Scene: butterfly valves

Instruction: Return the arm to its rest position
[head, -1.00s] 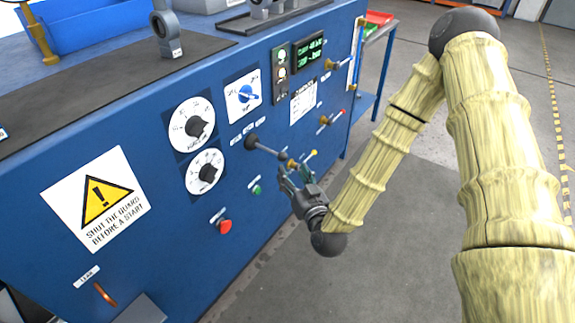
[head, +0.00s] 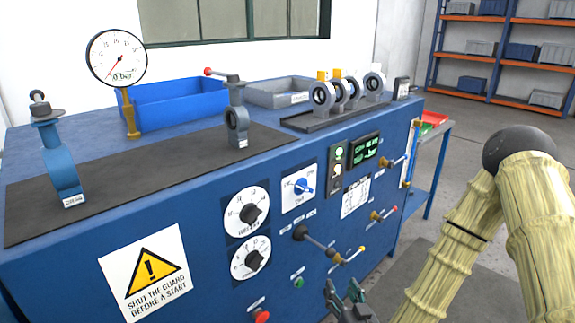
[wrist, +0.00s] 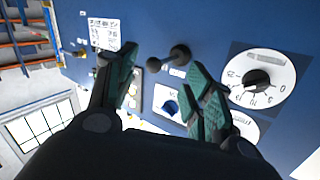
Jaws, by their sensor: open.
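My gripper (head: 352,302) shows at the bottom edge of the head view, in front of the blue cabinet's front panel, below the lever with the yellow tip. In the wrist view my gripper (wrist: 160,90) has its two green-padded fingers apart, with nothing between them. Beyond the fingers, the wrist view shows a dark-knobbed lever (wrist: 168,58) on the panel. I cannot tell from the views whether a finger touches the panel. My arm bends down at the right of the head view, and its lower part is cut off by the frame.
The blue cabinet (head: 60,270) carries dials, a red button (head: 260,316), a green button (head: 298,283) and levers. On top are a pressure gauge (head: 117,57), butterfly valves (head: 236,118), a blue bin (head: 180,103) and a grey tray (head: 280,92). A side table (head: 432,140) and shelves (head: 500,50) stand right.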

